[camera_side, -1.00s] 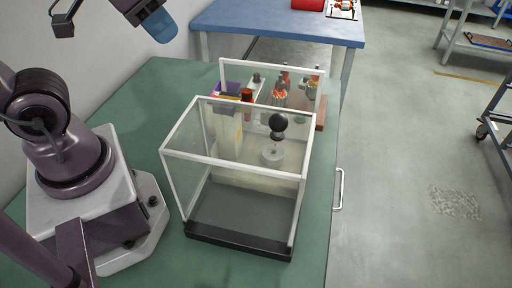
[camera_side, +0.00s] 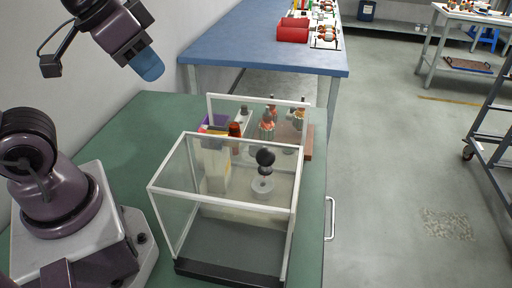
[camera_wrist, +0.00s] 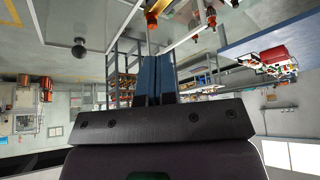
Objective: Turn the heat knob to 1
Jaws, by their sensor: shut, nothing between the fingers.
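My gripper (camera_side: 148,66) hangs in the air at the upper left of the side view, above and left of the clear-walled case, touching nothing. Its blue fingers show closed together in the wrist view (camera_wrist: 153,80), with nothing between them. No heat knob with readable marks can be made out in either view. A black ball (camera_side: 265,156) stands above a pale round base (camera_side: 262,186) seen through the case; I cannot tell if it is a control. A dark ball also shows at upper left in the wrist view (camera_wrist: 78,48).
The white-framed clear case (camera_side: 168,188) stands on the green bench (camera_side: 310,215). Behind its front part are several small coils and bottles, partly seen through the panes. The air around my gripper is clear.

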